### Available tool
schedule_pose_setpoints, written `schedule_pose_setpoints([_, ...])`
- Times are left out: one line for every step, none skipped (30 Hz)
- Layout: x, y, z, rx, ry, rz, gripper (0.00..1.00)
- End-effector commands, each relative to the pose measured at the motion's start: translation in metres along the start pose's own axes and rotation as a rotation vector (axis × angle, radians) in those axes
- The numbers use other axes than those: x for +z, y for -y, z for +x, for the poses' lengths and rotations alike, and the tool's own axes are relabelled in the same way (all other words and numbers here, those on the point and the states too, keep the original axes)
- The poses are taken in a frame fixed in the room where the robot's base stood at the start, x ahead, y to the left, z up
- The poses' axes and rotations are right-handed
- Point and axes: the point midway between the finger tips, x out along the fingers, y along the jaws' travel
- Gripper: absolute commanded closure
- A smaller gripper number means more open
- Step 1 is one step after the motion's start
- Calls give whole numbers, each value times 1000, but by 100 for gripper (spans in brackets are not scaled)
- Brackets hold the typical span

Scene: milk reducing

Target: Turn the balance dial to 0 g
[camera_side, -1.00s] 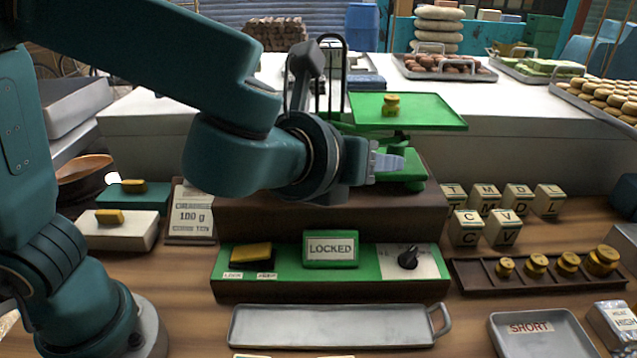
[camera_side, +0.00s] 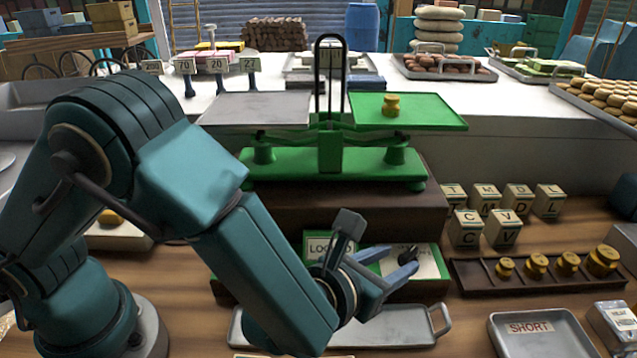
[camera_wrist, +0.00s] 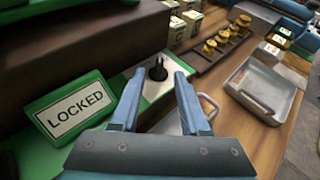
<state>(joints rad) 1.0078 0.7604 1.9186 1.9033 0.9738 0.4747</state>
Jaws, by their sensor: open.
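The balance dial is a black knob (camera_side: 407,256) on a white plate at the right end of the green control panel (camera_side: 432,247). In the wrist view the dial (camera_wrist: 158,72) sits just beyond my fingertips, roughly between them. My gripper (camera_side: 398,262) is open and empty, with its blue fingers pointing right toward the dial in the side view. The gripper also shows in the wrist view (camera_wrist: 156,80). A LOCKED sign (camera_wrist: 76,110) stands on the panel left of the gripper. The dial's markings are too small to read. The green balance (camera_side: 330,160) stands behind, a brass weight (camera_side: 391,105) on its right pan.
A dark rack (camera_side: 540,275) of several brass weights lies right of the panel, with lettered cubes (camera_side: 485,215) behind it. A metal tray with a handle (camera_side: 415,328) lies in front of the panel. A SHORT tray (camera_side: 540,335) sits at front right.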

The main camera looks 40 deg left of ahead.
Motion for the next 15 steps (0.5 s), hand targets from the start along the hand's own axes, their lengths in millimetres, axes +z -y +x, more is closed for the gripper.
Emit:
schedule_pose_setpoints([0, -1, 6, 4, -1, -2, 55])
schedule_pose_setpoints([0, -1, 10, 5, -1, -3, 55])
schedule_pose_setpoints([0, -2, 16, 5, 0, -2, 55])
schedule_pose_setpoints([0, -2, 20, 6, 0, -3, 55])
schedule_pose_setpoints([0, -2, 24, 5, -1, -3, 55])
schedule_pose_setpoints([0, -1, 28, 5, -1, -3, 55])
schedule_pose_setpoints([0, -1, 32, 5, -1, -3, 55])
schedule_pose_setpoints([0, -1, 34, 4, -1, -3, 55])
schedule_pose_setpoints([0, -1, 38, 4, -1, -3, 55])
schedule_pose_setpoints([0, -1, 40, 5, -1, -2, 55])
schedule_pose_setpoints([0, -1, 41, 4, -1, -2, 55])
schedule_pose_setpoints([0, -1, 43, 3, -1, -2, 55])
schedule_pose_setpoints([0, -1, 44, 3, -1, -1, 55])
schedule_pose_setpoints([0, -1, 44, 3, -1, -1, 55])
schedule_pose_setpoints([0, -1, 44, 2, -1, 0, 55])
